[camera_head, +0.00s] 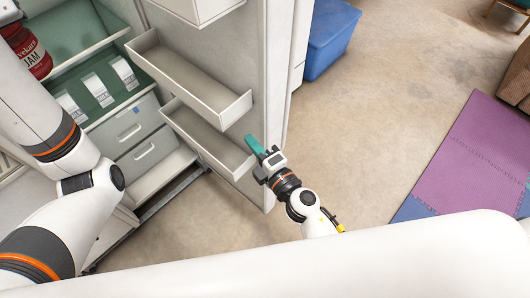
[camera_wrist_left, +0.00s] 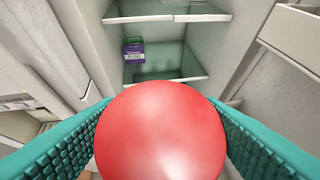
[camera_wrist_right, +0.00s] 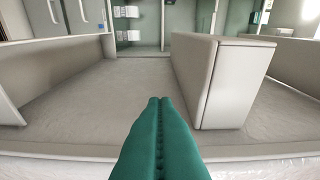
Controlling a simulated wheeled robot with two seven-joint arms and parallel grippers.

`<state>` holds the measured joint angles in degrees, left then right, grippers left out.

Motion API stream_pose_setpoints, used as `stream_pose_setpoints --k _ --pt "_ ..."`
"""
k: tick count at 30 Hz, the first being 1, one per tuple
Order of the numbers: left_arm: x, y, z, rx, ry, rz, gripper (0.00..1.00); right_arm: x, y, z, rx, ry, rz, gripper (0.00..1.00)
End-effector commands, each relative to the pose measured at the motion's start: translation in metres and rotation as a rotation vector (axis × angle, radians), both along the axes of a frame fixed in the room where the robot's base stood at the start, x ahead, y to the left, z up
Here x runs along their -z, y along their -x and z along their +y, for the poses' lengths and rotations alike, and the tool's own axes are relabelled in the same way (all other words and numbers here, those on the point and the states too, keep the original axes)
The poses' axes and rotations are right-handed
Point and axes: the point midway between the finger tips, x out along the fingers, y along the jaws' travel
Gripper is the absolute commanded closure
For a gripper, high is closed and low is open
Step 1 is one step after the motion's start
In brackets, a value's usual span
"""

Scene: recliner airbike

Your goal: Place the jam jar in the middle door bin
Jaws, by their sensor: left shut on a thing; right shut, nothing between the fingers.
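The jam jar (camera_head: 27,52), red with a white "JAM" label, is at the upper left of the head view. It is held between the teal fingers of my left gripper (camera_wrist_left: 160,140), its red round top filling the lower middle of the left wrist view. The middle door bin (camera_head: 190,82) is an empty white bin on the open fridge door, to the right of the jar and apart from it. My right gripper (camera_head: 257,146) is shut and empty, beside the outer edge of the door near the lower bin. Its closed teal fingers show in the right wrist view (camera_wrist_right: 160,140).
A lower door bin (camera_head: 207,140) is empty; an upper bin (camera_head: 200,8) is partly cut off. Inside the fridge, white cartons (camera_head: 98,88) stand on a shelf above drawers (camera_head: 130,125). A purple box (camera_wrist_left: 134,50) sits inside. A blue container (camera_head: 328,38) stands behind the door.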

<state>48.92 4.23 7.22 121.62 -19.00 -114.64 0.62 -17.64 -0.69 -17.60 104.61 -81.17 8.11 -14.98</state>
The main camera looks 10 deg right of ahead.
Motion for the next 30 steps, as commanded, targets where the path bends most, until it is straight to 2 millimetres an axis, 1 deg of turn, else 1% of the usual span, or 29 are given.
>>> stream_pose_setpoints --k 1,3,4,6,9,15,26,28,30 --pt "-0.005 0.000 0.000 0.000 -0.002 -0.004 0.98 -0.003 -0.011 0.005 0.001 -0.003 -0.002 1.00" --pt "-0.006 0.000 0.000 -0.001 -0.001 -0.004 0.98 -0.002 -0.023 0.011 0.001 -0.003 -0.001 1.00" --pt "-0.007 0.000 0.000 -0.001 -0.001 -0.004 0.98 -0.002 -0.027 0.009 0.001 -0.001 0.000 1.00" --pt "-0.008 0.000 0.000 -0.001 -0.001 -0.004 0.98 -0.001 -0.033 -0.003 0.002 0.002 0.000 1.00" --pt "-0.009 0.000 0.000 0.000 -0.002 -0.004 0.98 0.000 -0.040 -0.012 0.001 0.000 0.001 1.00" --pt "-0.010 0.000 0.000 -0.001 -0.001 -0.004 0.98 0.000 -0.047 -0.021 0.001 -0.001 0.002 1.00" --pt "-0.010 0.000 0.000 -0.001 -0.001 -0.004 0.98 0.001 -0.047 -0.022 -0.002 0.000 0.001 1.00" --pt "-0.010 0.000 0.000 -0.001 -0.001 -0.004 0.98 0.001 -0.051 -0.027 -0.015 0.001 0.001 1.00" --pt "-0.011 0.000 0.000 -0.001 -0.001 -0.004 0.98 0.002 -0.058 -0.036 -0.041 0.005 -0.002 1.00"
